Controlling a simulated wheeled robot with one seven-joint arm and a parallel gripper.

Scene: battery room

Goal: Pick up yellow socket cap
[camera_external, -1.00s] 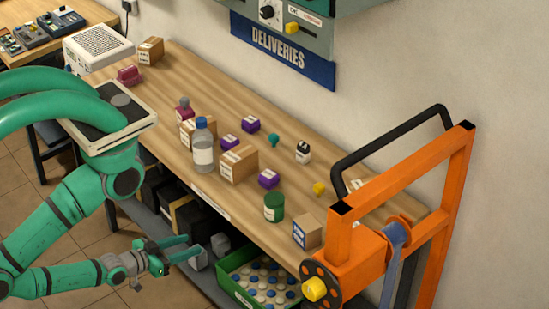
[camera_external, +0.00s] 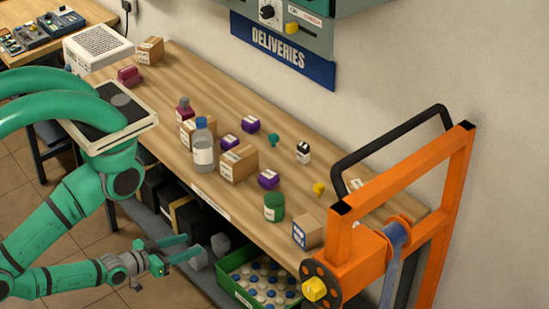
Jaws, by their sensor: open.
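A small yellow piece (camera_external: 318,188), which looks like the yellow socket cap, sits on the wooden table toward its right part, behind the green canister and near the orange frame. My gripper (camera_external: 188,247) is open and empty. It is low in front of the table's front edge, below the tabletop and well to the left of the yellow piece. Nothing hides the yellow piece in this view, but it is too small to tell its shape well.
On the table (camera_external: 180,75) stand a clear bottle (camera_external: 203,150), cardboard boxes (camera_external: 239,164), purple blocks (camera_external: 269,179) and a green canister (camera_external: 274,207). The orange frame (camera_external: 400,185) with a black handle blocks the right end. A green crate (camera_external: 236,285) with round caps sits below.

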